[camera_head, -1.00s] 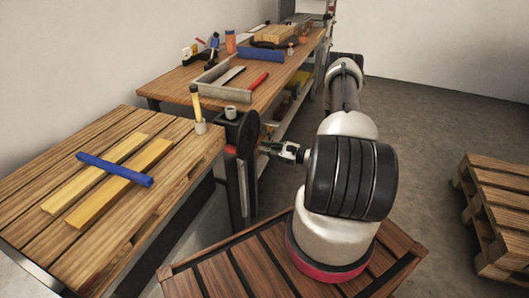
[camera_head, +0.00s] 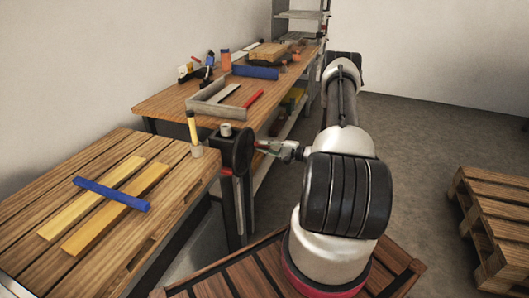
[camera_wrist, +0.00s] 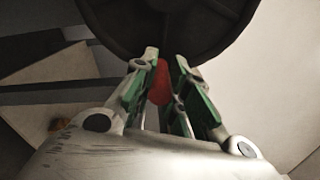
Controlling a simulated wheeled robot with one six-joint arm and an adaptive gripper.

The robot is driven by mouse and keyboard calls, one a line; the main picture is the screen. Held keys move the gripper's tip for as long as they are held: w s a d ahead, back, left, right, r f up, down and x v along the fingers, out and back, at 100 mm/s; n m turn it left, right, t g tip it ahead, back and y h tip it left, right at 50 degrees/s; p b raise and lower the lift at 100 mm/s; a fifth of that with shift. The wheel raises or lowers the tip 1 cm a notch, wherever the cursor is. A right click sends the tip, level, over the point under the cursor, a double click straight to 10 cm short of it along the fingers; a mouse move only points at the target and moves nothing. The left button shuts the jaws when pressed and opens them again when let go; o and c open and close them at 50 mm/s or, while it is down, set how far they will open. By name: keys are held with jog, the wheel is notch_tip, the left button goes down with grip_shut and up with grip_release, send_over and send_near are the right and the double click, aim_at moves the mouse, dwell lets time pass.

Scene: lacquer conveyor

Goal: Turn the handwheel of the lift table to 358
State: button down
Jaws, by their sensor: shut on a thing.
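The handwheel (camera_head: 241,155) is a dark disc on a black post beside the right edge of the slatted wooden table (camera_head: 110,240). In the wrist view the dark wheel (camera_wrist: 168,25) fills the top of the picture. Its red handle (camera_wrist: 159,85) stands between the green-sided fingers. My gripper (camera_head: 263,147) is shut on this handle, on the near right side of the wheel; it also shows in the wrist view (camera_wrist: 165,80). The fingers hide part of the handle. No number on the wheel or post can be read.
Two yellow boards (camera_head: 92,198) and a blue bar (camera_head: 112,194) lie on the slatted table, with a yellow-handled tool (camera_head: 193,128) near its corner. Pallets (camera_head: 490,215) stand at the right; floor between is clear.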

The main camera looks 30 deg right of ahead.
jog(key=shift+r+n, duration=0.5)
jog(key=shift+r, duration=0.45)
jog(key=c, duration=1.4)
grip_release()
jog(key=shift+o, duration=0.2)
jog(key=v, duration=1.2)
jog(key=shift+d, duration=0.1)
